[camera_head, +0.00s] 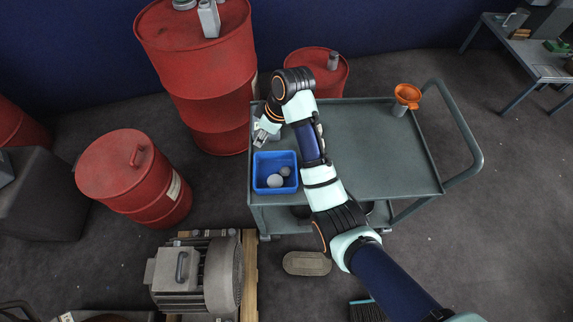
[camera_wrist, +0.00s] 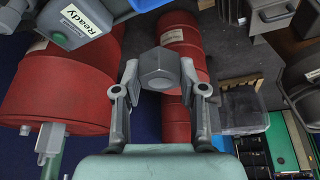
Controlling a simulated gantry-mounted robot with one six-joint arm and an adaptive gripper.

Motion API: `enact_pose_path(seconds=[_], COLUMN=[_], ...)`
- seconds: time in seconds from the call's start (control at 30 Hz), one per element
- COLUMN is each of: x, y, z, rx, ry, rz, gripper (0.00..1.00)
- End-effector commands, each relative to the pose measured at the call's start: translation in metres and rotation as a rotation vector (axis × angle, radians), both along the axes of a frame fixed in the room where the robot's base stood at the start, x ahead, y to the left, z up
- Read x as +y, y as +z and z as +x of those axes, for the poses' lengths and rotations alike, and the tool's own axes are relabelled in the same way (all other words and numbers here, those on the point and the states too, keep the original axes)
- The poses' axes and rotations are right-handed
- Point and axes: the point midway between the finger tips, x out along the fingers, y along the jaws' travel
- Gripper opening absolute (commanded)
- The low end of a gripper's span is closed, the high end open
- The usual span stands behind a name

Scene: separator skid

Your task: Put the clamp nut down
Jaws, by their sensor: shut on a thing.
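The clamp nut (camera_wrist: 160,68) is a grey hexagonal piece. In the wrist view it sits between the two fingers of my gripper (camera_wrist: 160,88), which is shut on it. In the head view my gripper (camera_head: 264,132) is over the back left corner of the grey-green cart (camera_head: 380,150), just behind the blue bin (camera_head: 275,189). The nut cannot be made out clearly in the head view. My wrist and arm hide part of the cart top.
The blue bin holds a few grey round pieces (camera_head: 275,180). An orange funnel (camera_head: 407,93) stands at the cart's back right. Red drums (camera_head: 205,75) stand behind and left. The cart top right of my arm is mostly clear. A box labelled Ready (camera_wrist: 75,20) shows in the wrist view.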

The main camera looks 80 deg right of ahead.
Motion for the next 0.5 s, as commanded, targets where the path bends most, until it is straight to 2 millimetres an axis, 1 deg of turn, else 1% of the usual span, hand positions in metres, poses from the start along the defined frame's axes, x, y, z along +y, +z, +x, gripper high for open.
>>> enact_pose_path(seconds=[0.07, 0.17, 0.2, 0.27, 0.3, 0.4, 0.5], x=[0.001, 0.001, 0.001, 0.001, 0.001, 0.0, 0.0], y=[-0.012, -0.042, -0.056, -0.076, -0.088, -0.116, -0.135], z=[0.0, -0.001, -0.001, -0.001, -0.001, -0.001, 0.0], rx=[0.002, 0.003, 0.003, 0.003, 0.002, 0.002, 0.001], ry=[0.0, -0.001, -0.001, 0.0, -0.001, -0.001, -0.001], rz=[0.002, 0.005, 0.005, 0.005, 0.004, 0.003, 0.001], gripper=[0.0, 0.0, 0.0, 0.0, 0.0, 0.0, 0.0])
